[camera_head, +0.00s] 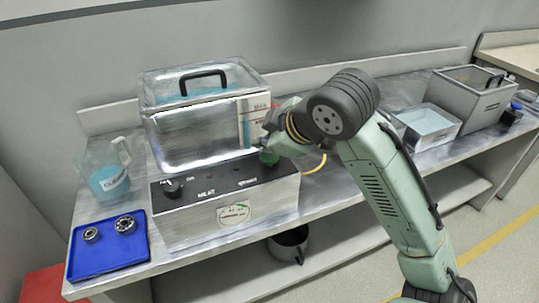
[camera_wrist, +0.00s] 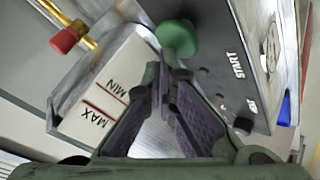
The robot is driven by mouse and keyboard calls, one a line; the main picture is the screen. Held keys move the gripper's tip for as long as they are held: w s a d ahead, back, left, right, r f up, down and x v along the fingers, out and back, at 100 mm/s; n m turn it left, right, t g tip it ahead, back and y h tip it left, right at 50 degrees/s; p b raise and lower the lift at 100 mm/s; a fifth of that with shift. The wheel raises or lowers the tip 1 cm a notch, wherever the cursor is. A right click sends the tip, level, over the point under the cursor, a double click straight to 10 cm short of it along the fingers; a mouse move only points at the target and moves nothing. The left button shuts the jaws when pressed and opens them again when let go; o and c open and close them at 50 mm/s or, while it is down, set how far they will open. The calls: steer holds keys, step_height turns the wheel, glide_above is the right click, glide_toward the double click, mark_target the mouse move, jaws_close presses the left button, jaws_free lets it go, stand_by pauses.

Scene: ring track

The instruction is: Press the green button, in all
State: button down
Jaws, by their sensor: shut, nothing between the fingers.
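The green button (camera_head: 268,158) sits at the back right of the control panel of the metal heater box (camera_head: 240,211). In the wrist view the green button (camera_wrist: 177,36) is a round mushroom knob straight ahead of my fingertips. My gripper (camera_wrist: 167,70) is shut and empty, with its tips overlapping the button's near edge in the picture. I cannot tell whether they touch it. In the head view my gripper (camera_head: 276,140) is just above the button and partly hidden by my wrist. The "START" label (camera_wrist: 236,65) shows beside the button.
A clear lidded tank (camera_head: 195,130) stands right behind the panel, close to my gripper. A black knob (camera_head: 173,188) is at the panel's left. A blue tray (camera_head: 108,245) with bearings and a jug (camera_head: 108,178) stand left. A red-tipped brass valve (camera_wrist: 68,38) shows near the tank.

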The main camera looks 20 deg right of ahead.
mark_target(267, 156)
steer(key=shift+f+b, duration=0.65)
steer(key=shift+f, duration=0.15)
stand_by(0.8)
stand_by(0.3)
steer(key=shift+r+p, duration=1)
steer(key=shift+r, duration=0.25)
step_height(267, 156, up, 5)
steer(key=p, duration=0.4)
stand_by(0.4)
